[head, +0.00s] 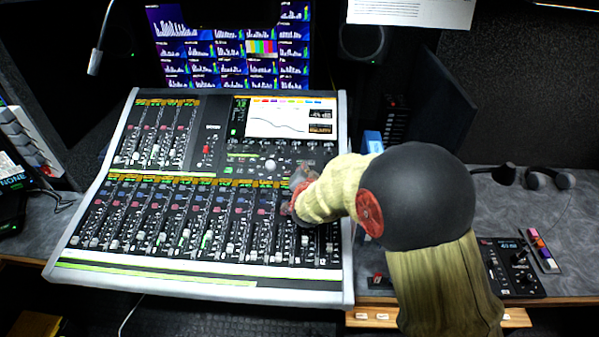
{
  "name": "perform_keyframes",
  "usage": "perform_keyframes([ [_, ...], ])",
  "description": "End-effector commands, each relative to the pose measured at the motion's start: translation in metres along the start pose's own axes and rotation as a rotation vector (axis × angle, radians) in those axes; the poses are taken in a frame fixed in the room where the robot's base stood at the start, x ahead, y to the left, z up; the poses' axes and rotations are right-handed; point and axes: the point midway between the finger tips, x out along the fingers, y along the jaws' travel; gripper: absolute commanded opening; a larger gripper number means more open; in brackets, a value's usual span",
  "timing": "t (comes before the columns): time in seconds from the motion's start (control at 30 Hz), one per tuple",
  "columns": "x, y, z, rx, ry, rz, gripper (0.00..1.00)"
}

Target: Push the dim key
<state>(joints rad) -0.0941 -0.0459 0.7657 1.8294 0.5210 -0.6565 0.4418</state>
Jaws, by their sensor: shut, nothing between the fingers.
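My gripper (295,198) is shut and empty. It is over the right part of a large mixing console (345,180), near the upper ends of the lower fader strips. I cannot tell whether its tips touch the panel. My arm comes in from the right and hides part of the console's right side. The console has many small keys, faders and knobs, and a screen (277,118) at its upper right. No key can be read as the dim key at this size; it may be hidden behind my gripper or arm.
A small control box (512,268) with a display and knob lies on the desk at the right. A headset (535,177) lies behind it. Monitors (230,45) stand behind the console.

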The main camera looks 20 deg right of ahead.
Motion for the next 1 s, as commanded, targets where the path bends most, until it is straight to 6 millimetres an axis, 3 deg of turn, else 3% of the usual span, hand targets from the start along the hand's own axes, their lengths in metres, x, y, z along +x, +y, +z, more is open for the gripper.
perform_keyframes([
  [0.37,-0.004,-0.003,-0.003,-0.001,-0.001,0.0,0.0],
  [1.0,-0.042,-0.031,-0.031,0.0,0.0,0.0,0.0],
])
